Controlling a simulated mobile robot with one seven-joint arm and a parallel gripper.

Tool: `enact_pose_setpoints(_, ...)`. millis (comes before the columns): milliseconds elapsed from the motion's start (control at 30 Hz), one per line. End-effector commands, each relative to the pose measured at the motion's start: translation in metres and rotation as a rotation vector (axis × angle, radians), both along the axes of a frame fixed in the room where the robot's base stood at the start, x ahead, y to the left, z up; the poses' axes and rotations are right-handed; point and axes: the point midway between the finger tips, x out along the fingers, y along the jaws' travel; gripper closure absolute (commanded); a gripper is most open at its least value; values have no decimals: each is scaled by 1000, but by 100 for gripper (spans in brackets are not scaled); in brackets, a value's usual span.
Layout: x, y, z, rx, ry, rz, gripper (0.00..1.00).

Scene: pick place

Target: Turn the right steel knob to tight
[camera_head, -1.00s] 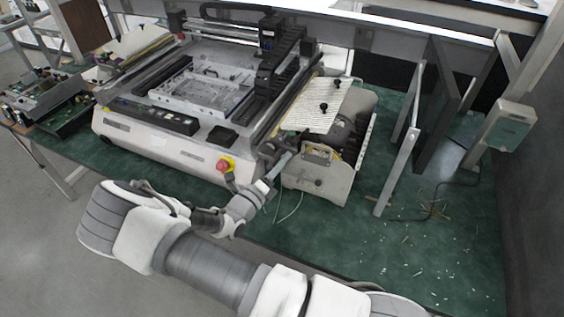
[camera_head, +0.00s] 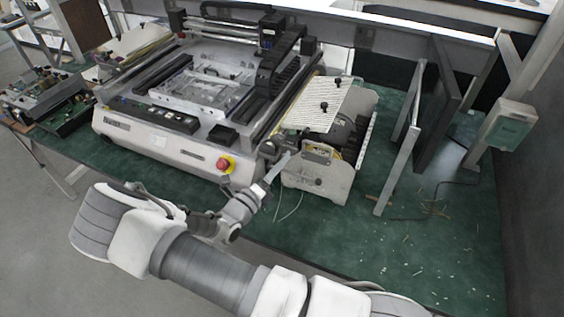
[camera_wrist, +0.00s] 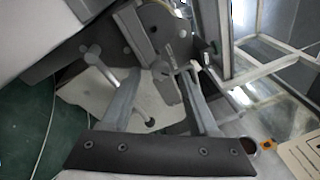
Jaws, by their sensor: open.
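My gripper (camera_head: 284,163) is at the front left corner of the pale metal unit (camera_head: 317,181) beside the machine. In the wrist view, the two grey fingers of my gripper (camera_wrist: 158,82) are spread apart, with a dark metal part (camera_wrist: 166,88) of the unit showing between and beyond them. A small grey rod with a rounded end (camera_wrist: 93,54) shows outside the left finger. I cannot tell whether it is a steel knob. A black round knob (camera_wrist: 150,122) is lower down on the unit's pale face. No steel knob can be told for certain, nor any marking for tight.
The large white machine (camera_head: 165,140) with a red stop button (camera_head: 226,163) stands left of my gripper. A sheet with two black knobs (camera_head: 318,103) lies on top of the unit. Upright panels (camera_head: 432,90) stand at right. The green bench (camera_head: 400,250) is mostly free at front right.

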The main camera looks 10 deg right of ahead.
Motion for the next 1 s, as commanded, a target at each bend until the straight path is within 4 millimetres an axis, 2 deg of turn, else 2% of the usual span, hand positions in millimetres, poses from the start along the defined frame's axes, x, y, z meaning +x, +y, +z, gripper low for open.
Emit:
enact_pose_setpoints(400,-67,75,-10,1,1,6,39)
enact_pose_setpoints(600,-93,102,-13,1,-1,4,39)
enact_pose_setpoints(800,-104,114,-14,0,-1,2,39)
enact_pose_setpoints(1000,-106,115,-13,-1,-1,1,39)
